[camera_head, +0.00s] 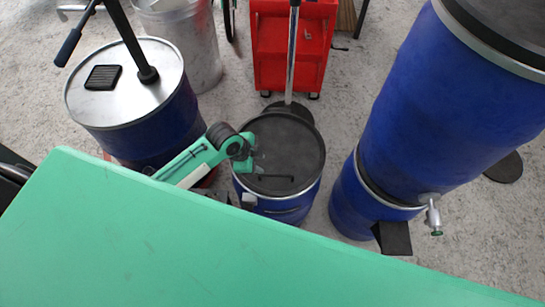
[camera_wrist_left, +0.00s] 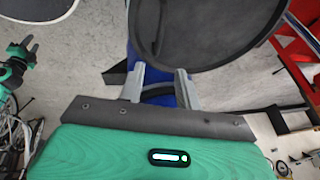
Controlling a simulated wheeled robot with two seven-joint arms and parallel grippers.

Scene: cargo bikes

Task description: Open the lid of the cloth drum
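The drum (camera_head: 285,205) is blue with a round, flat black lid (camera_head: 290,145). It stands upright on the floor in the middle of the head view, and the lid lies on top. A dark handle-like bar (camera_head: 270,179) shows near the lid's front edge. The black lid (camera_wrist_left: 205,30) also fills the upper middle of the left wrist view. My left gripper (camera_wrist_left: 160,88) is open there, its two grey fingers apart at the lid's near edge. A dark curved piece shows between them; contact is unclear. A green and dark gripper, seemingly my right (camera_wrist_left: 22,65), shows far left, its fingers unclear.
A blue drum with a silver lid (camera_head: 125,85) stands left. Stacked blue drums with a tap (camera_head: 433,215) stand right. A red cart (camera_head: 290,45) is behind. A large green surface (camera_head: 200,240) covers the foreground. Grey floor shows between the drums.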

